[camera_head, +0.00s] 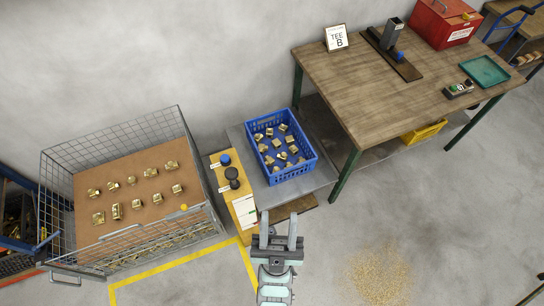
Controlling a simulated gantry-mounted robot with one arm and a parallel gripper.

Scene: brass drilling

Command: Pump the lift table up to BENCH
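The lift table's grey top (322,176) stands left of the workbench and appears lower than the bench top. A blue crate (291,174) holding several brass fittings sits on it. Beside it on the left is a narrow yellow panel (231,206) with a blue knob (225,159), dark round knobs or pedals (233,178), small labels and a white sheet. The label text is too small to read.
A wire cage (180,119) with brass fittings on a brown sheet stands left. The wooden workbench (385,110) carries a TEE B sign (336,38), a drilling fixture (391,36), a red box (445,20) and a green tray (485,71). Shavings (380,278) lie on open floor.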

